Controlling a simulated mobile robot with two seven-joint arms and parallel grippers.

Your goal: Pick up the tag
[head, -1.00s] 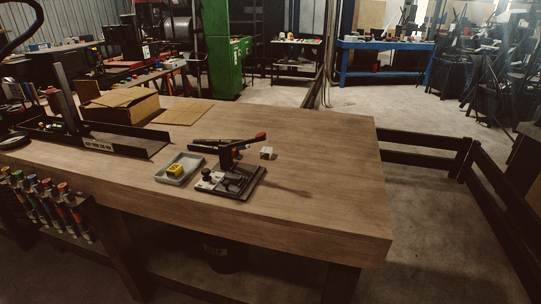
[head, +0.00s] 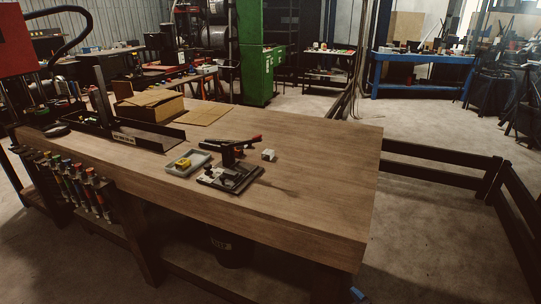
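No piece in the head view can be made out for sure as a tag. A small yellow piece (head: 183,163) sits in a shallow grey tray (head: 204,157) on the wooden workbench (head: 310,185). Right of the tray stands a dark crimper (head: 232,172) on a flat base, with a red-tipped lever (head: 256,138). A small whitish block (head: 269,155) lies on the bench just right of the crimper. Neither of my grippers shows in the head view.
A cardboard box (head: 148,106) and a black angled frame (head: 150,137) take the bench's left part. Colourful-capped tools (head: 75,180) hang at its front left. The bench's right part is clear. A low dark rail (head: 435,155) runs on the right, with open floor between.

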